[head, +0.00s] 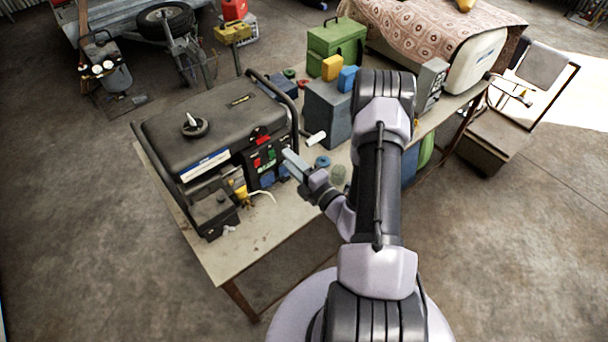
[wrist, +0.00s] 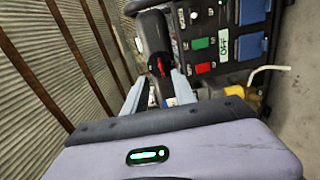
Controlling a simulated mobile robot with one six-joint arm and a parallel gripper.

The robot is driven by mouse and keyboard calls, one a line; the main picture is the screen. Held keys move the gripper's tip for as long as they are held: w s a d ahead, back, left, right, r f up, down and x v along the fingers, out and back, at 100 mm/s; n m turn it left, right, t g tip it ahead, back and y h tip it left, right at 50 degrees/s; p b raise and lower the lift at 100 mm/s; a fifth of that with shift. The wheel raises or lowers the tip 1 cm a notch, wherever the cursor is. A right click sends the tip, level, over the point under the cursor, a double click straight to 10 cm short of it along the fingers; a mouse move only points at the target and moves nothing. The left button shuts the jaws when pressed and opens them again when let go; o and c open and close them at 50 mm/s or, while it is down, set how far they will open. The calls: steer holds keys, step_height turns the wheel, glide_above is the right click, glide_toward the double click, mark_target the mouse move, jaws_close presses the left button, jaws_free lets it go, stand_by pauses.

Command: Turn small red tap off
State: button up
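The small red tap (wrist: 160,66) sits on a dark fitting at the generator's end, beside the control panel. In the wrist view it shows between my two fingers, which are apart with a gap on either side of it. In the head view, a red part (head: 262,135) above the panel appears to be the same tap. My gripper (wrist: 160,80) is open and empty, pointing toward the tap. In the head view my gripper (head: 290,160) is close to the front of the generator (head: 205,125). I cannot tell whether a finger touches the tap.
The panel has a green button (wrist: 200,43), a red button (wrist: 204,67) and blue sockets (wrist: 252,47). A black tube frame (head: 272,88) rises around the generator. A grey box (head: 328,108) and a green toolbox (head: 337,42) stand further along the bench (head: 232,262).

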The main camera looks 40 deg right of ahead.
steer(key=s, duration=0.7)
steer(key=shift+d, duration=0.15)
